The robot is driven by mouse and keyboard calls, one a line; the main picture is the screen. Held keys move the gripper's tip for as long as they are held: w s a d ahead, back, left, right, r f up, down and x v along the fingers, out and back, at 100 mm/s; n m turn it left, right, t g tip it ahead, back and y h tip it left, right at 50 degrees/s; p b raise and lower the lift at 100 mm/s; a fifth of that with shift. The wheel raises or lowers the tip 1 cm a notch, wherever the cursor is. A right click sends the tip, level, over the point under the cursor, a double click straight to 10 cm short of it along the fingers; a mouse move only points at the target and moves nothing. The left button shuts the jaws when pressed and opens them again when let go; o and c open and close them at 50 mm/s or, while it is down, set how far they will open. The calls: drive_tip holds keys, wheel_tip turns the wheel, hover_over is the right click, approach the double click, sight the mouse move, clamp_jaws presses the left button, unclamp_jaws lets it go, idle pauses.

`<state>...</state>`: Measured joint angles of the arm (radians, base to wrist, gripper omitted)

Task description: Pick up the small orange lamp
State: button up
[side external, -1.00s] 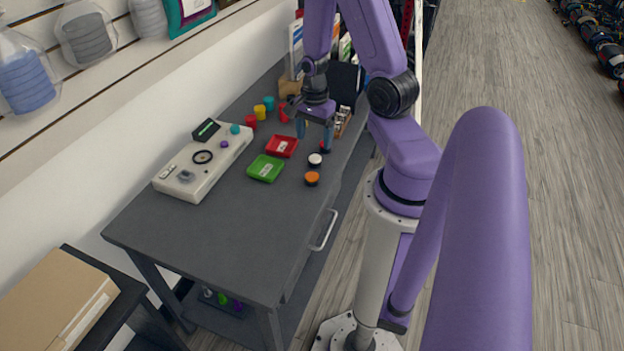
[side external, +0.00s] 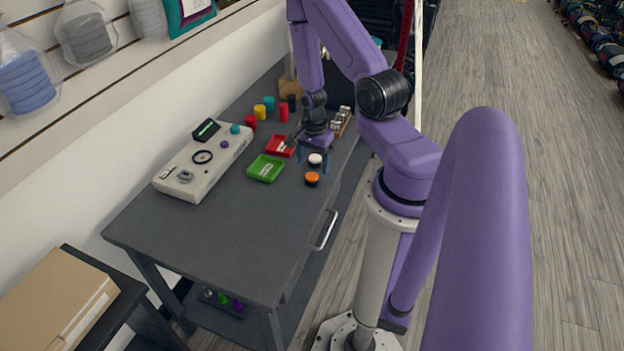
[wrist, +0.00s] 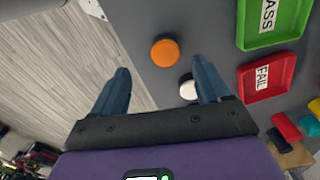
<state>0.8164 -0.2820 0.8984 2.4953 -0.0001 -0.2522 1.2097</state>
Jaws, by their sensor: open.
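The small orange lamp (side external: 312,179) is a low round orange cap on a dark base, standing on the grey table near its right edge. In the wrist view the orange lamp (wrist: 165,53) lies just beyond the gap between my fingertips. My gripper (side external: 312,158) is open and empty, above the table on the far side of the orange lamp.
A green PASS tray (side external: 266,168) and a red FAIL tray (side external: 281,146) lie left of the lamps. A pale test box (side external: 203,165) sits by the wall. Several coloured cylinders (side external: 265,110) stand farther back. The table's near part is clear.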

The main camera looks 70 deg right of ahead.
sight(312, 176)
drive_tip(key=shift+w+d+f, duration=0.1)
drive_tip(key=shift+w+f, duration=0.1)
drive_tip(key=shift+f, duration=1.15)
drive_tip(key=shift+w+f, duration=0.2)
drive_tip(key=shift+f, duration=1.15)
drive_tip(key=c, duration=1.1)
